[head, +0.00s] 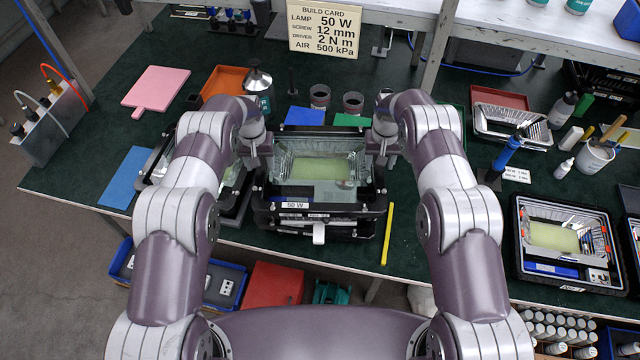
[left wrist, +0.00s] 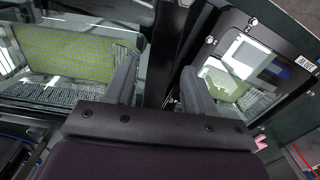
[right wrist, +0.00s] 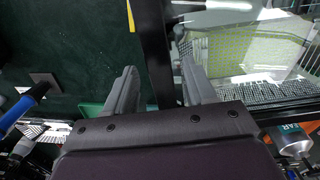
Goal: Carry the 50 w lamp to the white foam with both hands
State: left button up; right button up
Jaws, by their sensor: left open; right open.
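The 50 W lamp (head: 319,169), a glass-fronted housing with a yellow-green panel, sits in a black frame labelled 50 W at the bench's centre. Its panel fills the upper left of the left wrist view (left wrist: 75,50) and the right of the right wrist view (right wrist: 240,50). My left gripper (head: 262,165) is open at its left side, with a dark edge between the fingers. My right gripper (head: 377,155) is open at its right side, its fingers on either side of a black bar. Whether the fingers touch is unclear. I cannot clearly make out white foam.
A second lamp (left wrist: 230,75) stands just left, mostly hidden by my left arm in the head view. A black crate (head: 520,262) with another lamp is at right. A yellow strip (head: 388,234) lies right of the frame. A blue-handled driver (head: 507,153) stands beyond.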

jog(key=shift+r, duration=0.15)
pick_arm(q)
notch_tip(320, 180, up, 12)
pick_arm(e)
notch_tip(320, 180, up, 12)
dwell(0.4)
pick_arm(q)
jog(key=shift+a, duration=0.1)
pick_arm(e)
jog(key=shift+a, duration=0.1)
